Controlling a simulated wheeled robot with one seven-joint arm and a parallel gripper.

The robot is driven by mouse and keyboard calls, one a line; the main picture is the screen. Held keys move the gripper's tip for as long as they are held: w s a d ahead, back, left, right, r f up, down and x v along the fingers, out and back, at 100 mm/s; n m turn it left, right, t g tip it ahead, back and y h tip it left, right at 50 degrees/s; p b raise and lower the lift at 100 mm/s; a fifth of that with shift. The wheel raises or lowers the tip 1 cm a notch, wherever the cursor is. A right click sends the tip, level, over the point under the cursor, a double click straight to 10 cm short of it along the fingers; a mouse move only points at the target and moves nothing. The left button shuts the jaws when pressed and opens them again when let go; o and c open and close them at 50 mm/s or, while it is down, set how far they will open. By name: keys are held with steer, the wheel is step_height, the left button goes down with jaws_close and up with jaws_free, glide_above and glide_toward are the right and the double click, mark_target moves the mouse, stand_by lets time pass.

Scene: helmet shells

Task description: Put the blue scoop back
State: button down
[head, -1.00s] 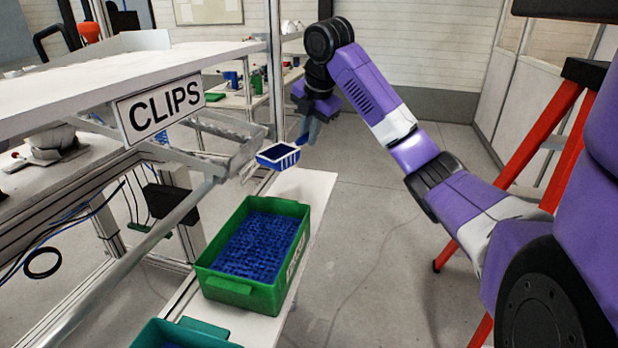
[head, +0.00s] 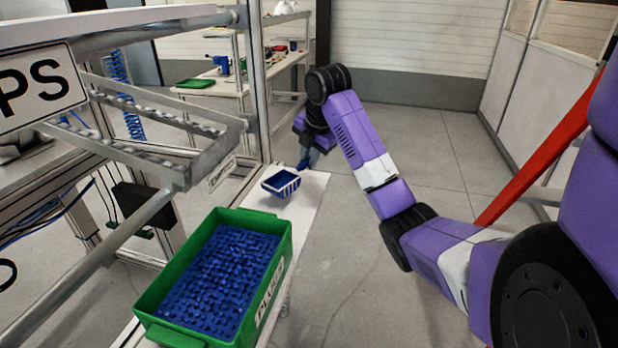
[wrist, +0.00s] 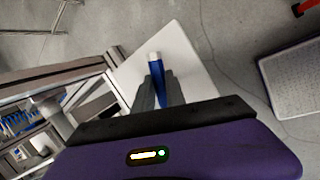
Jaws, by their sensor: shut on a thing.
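The blue scoop (head: 281,184), with pale stripes on its side, shows in the head view over the far part of the white shelf board (head: 300,205). My gripper (head: 306,160) is just behind it, pointing down. In the wrist view my gripper (wrist: 157,88) is shut on the scoop's blue handle (wrist: 156,68), whose pale end points up in the picture. The white board (wrist: 190,75) lies beneath. The scoop's bowl is not clear in the wrist view. I cannot tell whether the scoop touches the board.
A green bin (head: 283,262) marked PLUGS, full of blue pieces, stands on the near board. A metal rack (head: 215,160) and its posts rise left of the scoop. The floor (head: 350,260) between is open.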

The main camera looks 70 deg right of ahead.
steer(key=shift+f, duration=2.3)
steer(key=shift+f, duration=0.15)
steer(key=c, duration=1.4)
jaws_free()
steer(key=p+v, duration=0.4)
steer(key=v, duration=0.8)
